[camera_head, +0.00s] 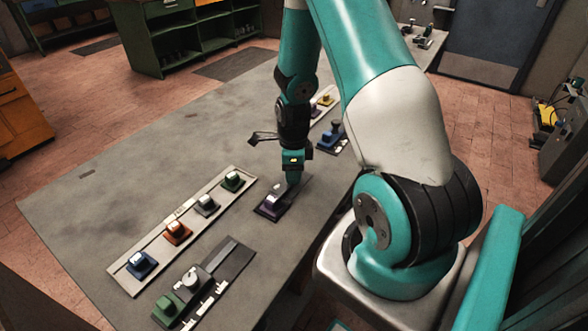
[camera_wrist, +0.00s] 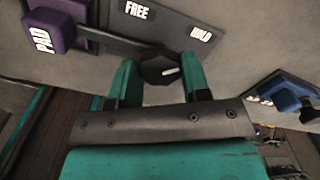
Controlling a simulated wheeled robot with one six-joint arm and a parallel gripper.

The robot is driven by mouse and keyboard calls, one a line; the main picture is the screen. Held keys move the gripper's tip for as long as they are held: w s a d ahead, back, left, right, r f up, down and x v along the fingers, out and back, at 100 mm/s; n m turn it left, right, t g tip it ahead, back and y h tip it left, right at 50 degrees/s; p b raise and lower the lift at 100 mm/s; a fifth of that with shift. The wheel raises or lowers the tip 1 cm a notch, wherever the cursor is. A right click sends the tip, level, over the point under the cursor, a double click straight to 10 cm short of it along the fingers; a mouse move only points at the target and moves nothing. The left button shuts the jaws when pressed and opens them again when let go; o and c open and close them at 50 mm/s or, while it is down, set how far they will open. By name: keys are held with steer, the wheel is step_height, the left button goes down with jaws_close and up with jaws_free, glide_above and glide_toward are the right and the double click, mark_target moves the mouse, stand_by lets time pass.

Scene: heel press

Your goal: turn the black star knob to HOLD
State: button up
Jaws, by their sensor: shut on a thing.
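The black star knob (camera_wrist: 158,68) sits on a dark plate between my gripper's (camera_wrist: 160,75) two teal fingers, which are shut on it. A short white mark on the knob points right and slightly up in the wrist view. The FREE label (camera_wrist: 137,10) is above and left of the knob; the HOLD label (camera_wrist: 201,33) is above and right. A purple block marked PAD (camera_wrist: 52,28) stands at the plate's left end. In the head view, my gripper (camera_head: 293,178) reaches down at the purple unit (camera_head: 271,207), and the knob is hidden.
A blue unit (camera_wrist: 285,100) stands to the right in the wrist view. On the grey table (camera_head: 110,195), a pale strip (camera_head: 155,250) carries several coloured units, and a green unit (camera_head: 168,305) is in front. The table's left part is mostly clear.

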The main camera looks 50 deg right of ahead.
steer(key=o, duration=1.3)
step_height(320, 180, up, 17)
steer(key=shift+r, duration=0.2)
steer(key=s+a+r+n+t+y, duration=0.1)
steer(key=s+a+r+n, duration=0.15)
steer(key=a+n, duration=0.75)
steer(key=s+a+r+n+y, duration=0.1)
steer(key=a+r+n, duration=0.3)
steer(key=a+n, duration=0.55)
steer(key=s+a+r+n, duration=0.1)
steer(key=s+a+n, duration=0.2)
steer(key=n, duration=0.2)
steer(key=s+a+n+y, duration=0.1)
steer(key=s+a+n, duration=0.3)
steer(key=n, duration=0.1)
steer(key=s+a+r+n+g+y, duration=0.1)
steer(key=s+a+n, duration=0.2)
steer(key=a+n, duration=0.1)
steer(key=shift+s+r+n, duration=0.3)
steer(key=shift+s+n, duration=0.05)
steer(key=shift+n, duration=0.5)
